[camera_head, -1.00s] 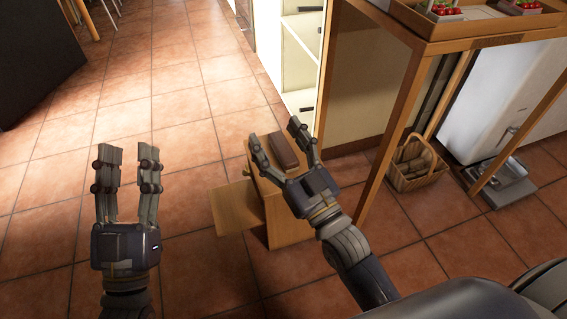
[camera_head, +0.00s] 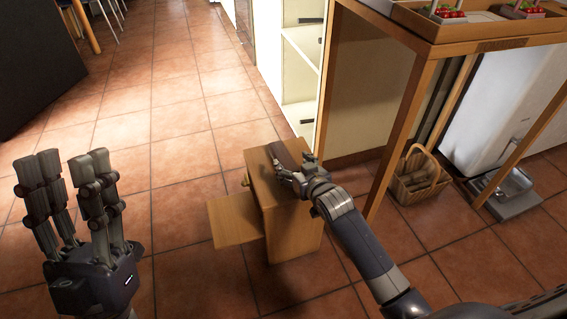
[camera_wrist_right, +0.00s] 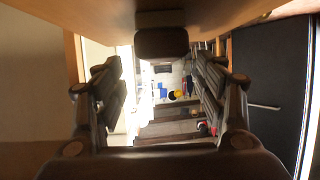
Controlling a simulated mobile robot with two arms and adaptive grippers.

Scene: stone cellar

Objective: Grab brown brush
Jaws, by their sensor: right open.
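The brown brush (camera_head: 283,153) is a dark brown block lying on top of a small wooden cabinet (camera_head: 262,180). My right gripper (camera_head: 292,166) is at the brush's near end, and its fingers partly cover it in the head view. In the right wrist view the brush (camera_wrist_right: 162,43) shows ahead, between the lines of the two spread fingers (camera_wrist_right: 163,80). The right gripper is open and holds nothing; contact with the brush cannot be told. My left gripper (camera_head: 67,168) is open and empty, over the floor at the left.
A wooden table (camera_head: 440,48) with a tray of red produce (camera_head: 449,14) stands at the right, its leg close to my right arm. A wicker basket (camera_head: 418,186) and a grey scale-like device (camera_head: 508,194) are on the floor.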

